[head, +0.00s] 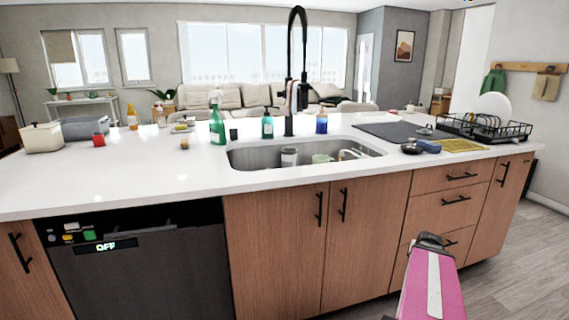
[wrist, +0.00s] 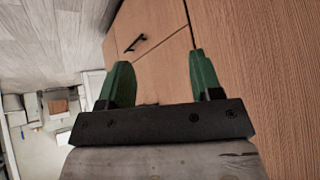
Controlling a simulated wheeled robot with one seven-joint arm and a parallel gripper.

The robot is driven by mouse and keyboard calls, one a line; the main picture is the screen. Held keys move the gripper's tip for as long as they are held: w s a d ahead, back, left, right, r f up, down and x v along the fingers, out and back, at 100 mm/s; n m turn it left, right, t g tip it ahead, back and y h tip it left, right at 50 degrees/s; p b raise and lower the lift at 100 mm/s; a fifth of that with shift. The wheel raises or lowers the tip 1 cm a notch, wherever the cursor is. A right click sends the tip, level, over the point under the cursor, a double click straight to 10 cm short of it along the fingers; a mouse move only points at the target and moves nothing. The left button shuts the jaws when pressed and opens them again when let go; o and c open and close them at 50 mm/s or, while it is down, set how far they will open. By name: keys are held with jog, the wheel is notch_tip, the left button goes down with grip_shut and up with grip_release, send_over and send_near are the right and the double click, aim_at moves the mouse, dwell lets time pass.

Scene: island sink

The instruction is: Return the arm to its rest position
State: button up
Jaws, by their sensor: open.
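My gripper (wrist: 160,82) shows in the wrist view with its two green fingers spread apart. Nothing is between them. Brown wooden cabinet fronts (wrist: 240,50) stand beyond the fingers, and I cannot tell the exact distance. In the head view, part of my pink arm (head: 433,285) shows at the lower right, in front of the drawers. The fingers are not visible in the head view.
The island has a white countertop (head: 120,185) and a sink (head: 245,158) with cups inside. Drawers (head: 445,210) with black handles are behind my arm. A dish rack (head: 485,128) stands at the right. Grey floor (head: 515,285) is clear at the lower right.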

jog(key=s+a+f+n+g+y, duration=0.1)
jog(key=s+a+n+g, duration=0.1)
jog(key=a, duration=1.6)
jog(key=s+a+f+n+g+y, duration=0.2)
jog(key=s+a+n+g, duration=0.1)
jog(key=a, duration=1.5)
jog(key=shift+s+n+g, duration=0.15)
jog(key=shift+n+g, duration=0.45)
jog(key=shift+g, duration=0.4)
